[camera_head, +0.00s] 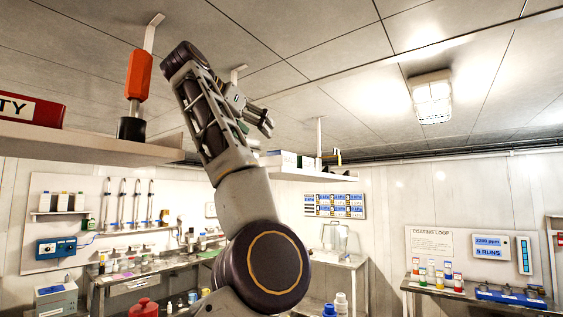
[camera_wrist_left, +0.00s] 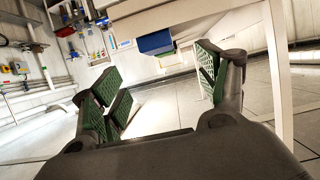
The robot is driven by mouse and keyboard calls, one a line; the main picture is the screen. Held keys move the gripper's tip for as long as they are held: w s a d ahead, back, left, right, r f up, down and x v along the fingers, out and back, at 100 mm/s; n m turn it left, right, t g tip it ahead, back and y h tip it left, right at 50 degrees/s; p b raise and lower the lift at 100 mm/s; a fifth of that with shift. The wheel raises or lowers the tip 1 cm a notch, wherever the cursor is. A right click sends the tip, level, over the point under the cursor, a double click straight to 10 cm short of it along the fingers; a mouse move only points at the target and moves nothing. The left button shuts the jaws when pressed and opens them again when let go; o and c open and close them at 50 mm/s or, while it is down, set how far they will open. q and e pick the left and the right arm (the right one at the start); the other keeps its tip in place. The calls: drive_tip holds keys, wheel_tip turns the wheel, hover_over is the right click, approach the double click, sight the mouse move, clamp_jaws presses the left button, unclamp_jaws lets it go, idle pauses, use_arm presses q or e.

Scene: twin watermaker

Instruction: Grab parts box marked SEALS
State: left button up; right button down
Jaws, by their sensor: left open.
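No box with a readable SEALS mark shows in either view. My left gripper (camera_head: 262,120) is raised high near the ceiling in the head view, in front of the far shelf. In the left wrist view the left gripper (camera_wrist_left: 160,78) is open, its green-padded fingers spread wide with nothing between them. A blue box or bin (camera_wrist_left: 155,43) shows beyond the fingers, apart from them, under a pale surface; no label on it can be read. Small boxes (camera_head: 283,157) stand on the far shelf, partly behind my arm, their marks unreadable. My right gripper is not in view.
A near shelf (camera_head: 90,143) at left holds a red box (camera_head: 30,109) ending in "TY" and an orange-handled tool (camera_head: 137,75). Benches with bottles line the far walls, including a right bench (camera_head: 475,293). A ceiling lamp (camera_head: 432,97) hangs at right.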

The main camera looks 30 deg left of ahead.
use_arm(q)
drive_tip(key=shift+p+x, duration=2.8)
drive_tip(key=shift+x, duration=0.7)
drive_tip(key=shift+w+f+p, duration=0.2)
drive_tip(key=shift+w+p, duration=0.35)
drive_tip(key=shift+p, duration=0.05)
drive_tip(key=shift+w, duration=0.1)
drive_tip(key=shift+d, duration=0.1)
drive_tip(key=shift+w+f, duration=0.1)
drive_tip(key=shift+f, duration=0.05)
